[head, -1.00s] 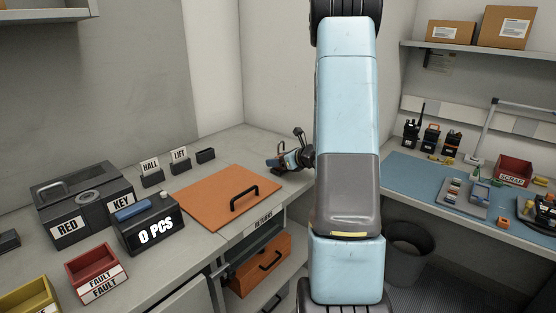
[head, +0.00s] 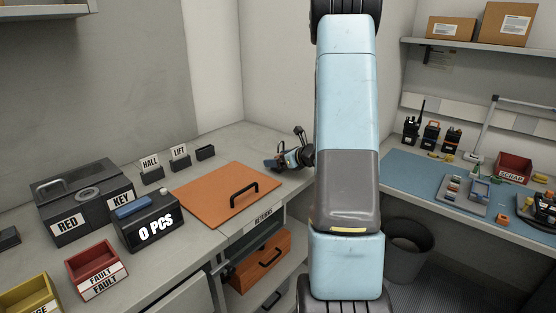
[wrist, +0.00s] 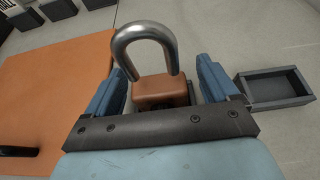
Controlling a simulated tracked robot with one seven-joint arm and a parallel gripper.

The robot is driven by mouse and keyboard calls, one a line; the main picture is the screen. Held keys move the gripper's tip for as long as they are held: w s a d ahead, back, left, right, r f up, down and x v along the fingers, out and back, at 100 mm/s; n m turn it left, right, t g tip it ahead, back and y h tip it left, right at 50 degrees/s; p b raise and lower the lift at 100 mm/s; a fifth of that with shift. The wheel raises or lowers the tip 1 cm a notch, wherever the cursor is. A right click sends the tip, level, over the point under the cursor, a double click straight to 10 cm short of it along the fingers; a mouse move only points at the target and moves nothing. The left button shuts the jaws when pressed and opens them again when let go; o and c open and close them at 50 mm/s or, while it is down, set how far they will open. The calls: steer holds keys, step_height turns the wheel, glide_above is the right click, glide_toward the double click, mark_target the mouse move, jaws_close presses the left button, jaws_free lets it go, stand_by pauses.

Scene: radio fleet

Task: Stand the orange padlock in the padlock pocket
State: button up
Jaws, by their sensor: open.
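The orange padlock (wrist: 160,90) stands between the two blue fingers of my gripper (wrist: 160,88) in the wrist view, with its thick steel shackle pointing up and away. The fingers are apart, with a gap showing on each side of the padlock's body. A small open grey pocket (wrist: 275,88), empty, is on the grey counter to the right of the right finger; I see no label on it. In the head view my gripper (head: 290,158) is low at the counter's corner, and I cannot make out the padlock there.
An orange board (head: 228,196) with a black handle lies left of my gripper. Behind it stand small dark holders (head: 179,163) with HALL and LIFT tags. A dark RED/KEY box (head: 80,205) and a 0 PCS counter (head: 150,222) stand farther left. Bare counter surrounds the pocket.

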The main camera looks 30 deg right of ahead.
steer(key=v, duration=1.3)
steer(key=shift+s+d, duration=0.1)
steer(key=shift+s, duration=0.2)
